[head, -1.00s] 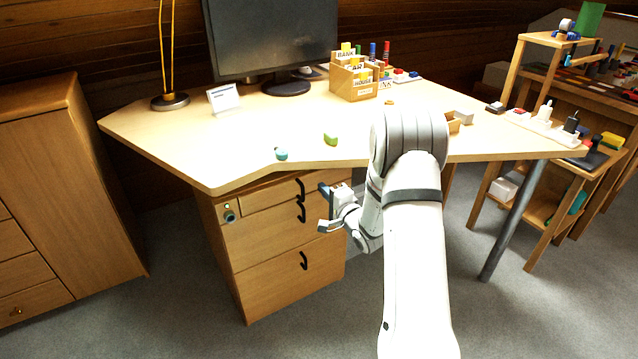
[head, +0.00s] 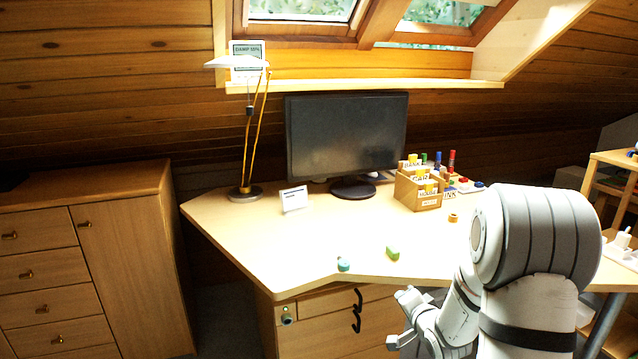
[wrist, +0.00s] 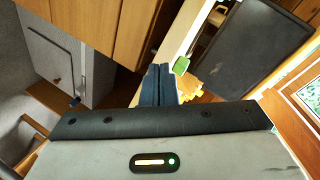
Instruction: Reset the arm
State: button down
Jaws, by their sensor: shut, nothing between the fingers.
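My white arm reaches in from the lower right of the head view and hides part of the desk's right side.
The desk (head: 250,235) carries a monitor (head: 345,135), a lamp (head: 245,194), a card stand (head: 293,199), a wooden file box (head: 420,188), a green block (head: 392,253) and a teal piece (head: 343,265). A cabinet (head: 90,270) stands left.

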jog(key=s+a+r+n+g+h+p, duration=0.1)
jog(key=s+r+n+g+h+p, duration=0.15)
jog(key=s+r+p, duration=0.5)
jog(key=s+r+n+g+h+p, duration=0.1)
jog(key=s+r+n+g+p, duration=0.2)
jog(key=r, duration=0.7)
jog(key=s+a+r+n+g+p, duration=0.1)
jog(key=s+a+r+g+p, duration=0.1)
jog(key=s, duration=0.5)
jog(key=s+a+r+n+g+y+p, duration=0.1)
jog(key=s+a+r+n+p, duration=0.1)
jog(key=s+r, duration=0.3)
jog(key=s+a+r+n+g+p, duration=0.2)
jog(key=s+r, duration=0.1)
jog(key=s, duration=0.5)
jog(key=shift+s+r+g, duration=0.2)
jog(key=shift+s+g, duration=0.1)
jog(key=shift+g, duration=0.05)
